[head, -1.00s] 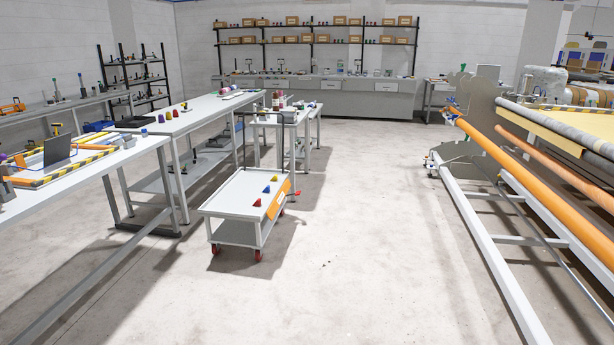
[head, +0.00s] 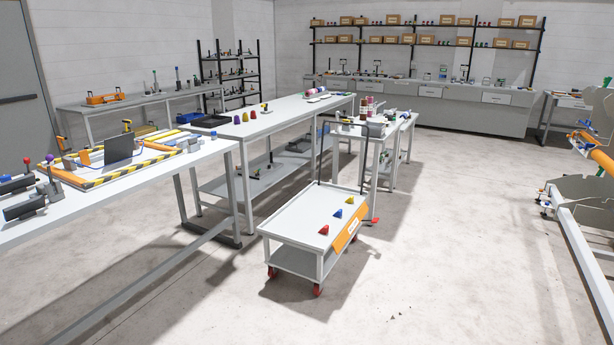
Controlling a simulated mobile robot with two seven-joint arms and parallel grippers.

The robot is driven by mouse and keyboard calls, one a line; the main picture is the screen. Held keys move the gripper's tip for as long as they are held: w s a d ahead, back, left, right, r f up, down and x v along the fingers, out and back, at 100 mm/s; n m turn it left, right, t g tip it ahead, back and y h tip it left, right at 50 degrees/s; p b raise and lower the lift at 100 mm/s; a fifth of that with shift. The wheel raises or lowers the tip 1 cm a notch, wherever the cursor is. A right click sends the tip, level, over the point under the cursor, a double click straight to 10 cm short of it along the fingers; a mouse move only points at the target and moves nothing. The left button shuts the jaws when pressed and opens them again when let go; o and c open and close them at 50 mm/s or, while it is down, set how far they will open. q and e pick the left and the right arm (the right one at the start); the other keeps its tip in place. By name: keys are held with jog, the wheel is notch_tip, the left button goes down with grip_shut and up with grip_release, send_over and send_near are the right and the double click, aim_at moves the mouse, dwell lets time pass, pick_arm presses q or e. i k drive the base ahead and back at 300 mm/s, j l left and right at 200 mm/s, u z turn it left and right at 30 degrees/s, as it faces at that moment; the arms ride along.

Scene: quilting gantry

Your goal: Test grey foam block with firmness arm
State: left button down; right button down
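Neither of my grippers is in view. I cannot pick out the grey foam block or the firmness arm for certain at this distance. The near-left worktable (head: 200,160) carries a station framed in yellow-black striped tape (head: 95,182), with a dark upright screen (head: 118,148) and small grey and orange parts around it. Grey devices with dark cylinders (head: 25,208) and a red-knobbed lever (head: 27,162) stand at that table's left end, partly cut off by the picture edge.
A white cart (head: 290,220) with red, blue and yellow pieces and an orange label stands mid-floor. A long white table (head: 270,122) stands behind. Shelves with boxes (head: 440,40) line the back wall. An orange-roller gantry (head: 595,155) is at right. Floor right of the cart is clear.

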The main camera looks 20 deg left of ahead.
aim_at(49, 159)
jog(key=i+j+u, duration=0.1)
jog(key=i+u, duration=1)
jog(key=i+j+u, duration=0.1)
jog(key=i+u, duration=0.45)
jog(key=u, duration=0.2)
jog(key=i+u, duration=0.35)
jog(key=k+l, duration=0.05)
